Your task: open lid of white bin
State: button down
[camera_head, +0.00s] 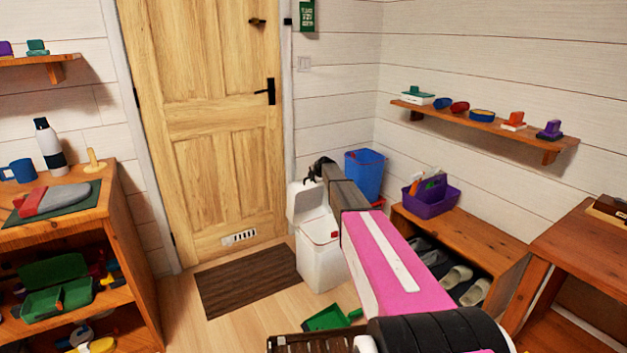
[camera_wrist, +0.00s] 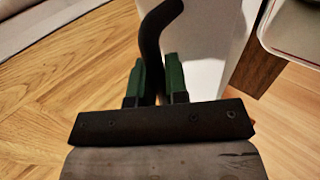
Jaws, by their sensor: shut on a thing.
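The white bin (camera_head: 322,262) stands on the floor by the door, with a small red spot near its top. Its white lid (camera_head: 301,203) is raised and stands steeply tilted at the bin's left rear. In the wrist view, my gripper (camera_wrist: 156,80) has its green fingers closed on a curved black handle (camera_wrist: 152,35), beside the white lid panel (camera_wrist: 206,38). The handle's join with the lid is not clear. In the head view, my gripper (camera_head: 321,168) is a small dark shape at the lid's top, and my arm partly covers the bin's right side.
The wooden door (camera_head: 205,130) is just behind and left of the bin. A blue bin (camera_head: 366,174) stands behind my arm. A shoe bench (camera_head: 450,229) with a purple caddy (camera_head: 431,198) is on the right. A dark mat (camera_head: 247,281) and green dustpan (camera_head: 325,318) lie on the floor.

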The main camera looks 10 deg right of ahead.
jog(key=c, duration=1.1)
grip_release()
jog(key=shift+c, duration=0.2)
jog(key=v, duration=1.1)
jog(key=shift+a+f, duration=0.1)
